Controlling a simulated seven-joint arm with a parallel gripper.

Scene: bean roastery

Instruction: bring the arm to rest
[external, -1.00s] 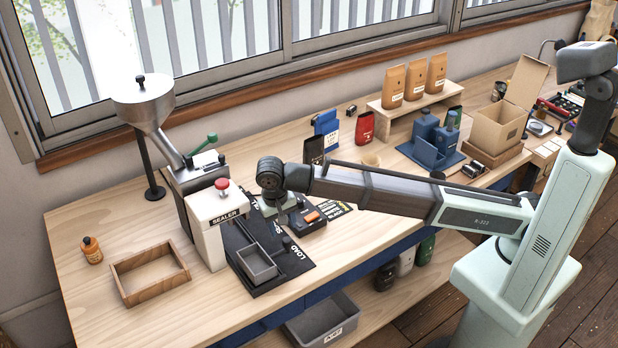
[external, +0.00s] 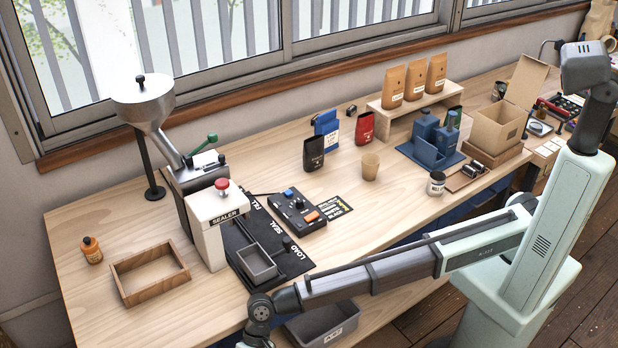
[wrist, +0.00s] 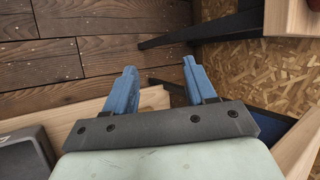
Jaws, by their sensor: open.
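My gripper (wrist: 158,88) shows in the wrist view with its two blue fingers apart and nothing between them. Below the fingers there are wooden floor boards and part of the bench's lower structure. In the external view my arm reaches low along the front of the bench. Its wrist is at the bottom edge of the picture, in front of the bench's front edge, and the fingers are out of sight there.
The bench (external: 390,232) holds a sealer (external: 212,222), a black mat with a grey bin (external: 257,262), a control box (external: 299,212), a paper cup (external: 370,167) and a wooden tray (external: 150,272). A grey crate (external: 325,325) sits below the front edge, close to my arm.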

